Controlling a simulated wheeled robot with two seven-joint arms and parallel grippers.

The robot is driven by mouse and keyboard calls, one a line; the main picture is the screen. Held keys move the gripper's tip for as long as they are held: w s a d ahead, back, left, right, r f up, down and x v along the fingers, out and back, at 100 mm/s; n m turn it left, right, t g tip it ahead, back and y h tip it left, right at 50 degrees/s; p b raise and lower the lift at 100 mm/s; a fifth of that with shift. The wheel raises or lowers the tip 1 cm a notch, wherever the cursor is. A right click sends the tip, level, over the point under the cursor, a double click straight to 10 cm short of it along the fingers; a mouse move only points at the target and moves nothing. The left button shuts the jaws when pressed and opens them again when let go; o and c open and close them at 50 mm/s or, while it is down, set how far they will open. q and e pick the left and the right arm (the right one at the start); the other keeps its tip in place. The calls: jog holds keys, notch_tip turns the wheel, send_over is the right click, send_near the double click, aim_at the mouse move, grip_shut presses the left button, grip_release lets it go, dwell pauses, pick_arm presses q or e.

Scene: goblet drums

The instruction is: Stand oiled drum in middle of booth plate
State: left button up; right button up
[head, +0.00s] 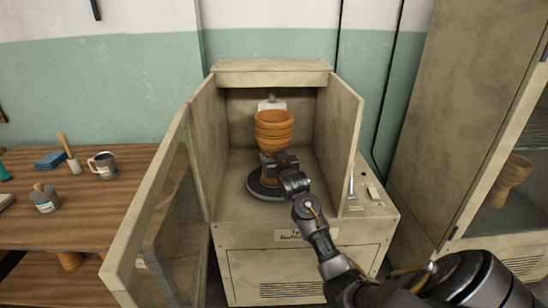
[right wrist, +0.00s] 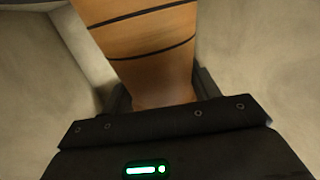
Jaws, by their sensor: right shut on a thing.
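The orange-brown goblet drum (head: 274,128) is upright inside the open booth, with its wide bowl on top. My right gripper (head: 279,160) reaches in from the front and is shut on the drum's narrow lower part. In the right wrist view the drum (right wrist: 147,45), with dark bands, stands between the two fingers (right wrist: 155,92). The dark round booth plate (head: 262,190) lies under the drum's foot on the booth floor. The arm partly hides the foot, so I cannot tell whether it touches the plate. My left gripper is not in view.
The booth's glazed door (head: 160,225) stands open at the left; its right wall (head: 340,140) is close to my arm. A wooden bench (head: 100,215) holds a mug (head: 103,164), a jar (head: 45,200) and a brush (head: 69,153). Another drum (head: 513,172) is in the right cabinet.

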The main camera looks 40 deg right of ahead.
jog(key=o, duration=1.4)
jog(key=shift+s+a, duration=0.1)
jog(key=shift+s, duration=0.05)
jog(key=v, duration=0.2)
jog(key=shift+s+a+p, duration=0.1)
jog(key=shift+s+p, duration=0.2)
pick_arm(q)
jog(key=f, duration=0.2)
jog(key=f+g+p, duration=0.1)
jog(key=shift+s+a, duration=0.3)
pick_arm(e)
jog(key=v, duration=0.9)
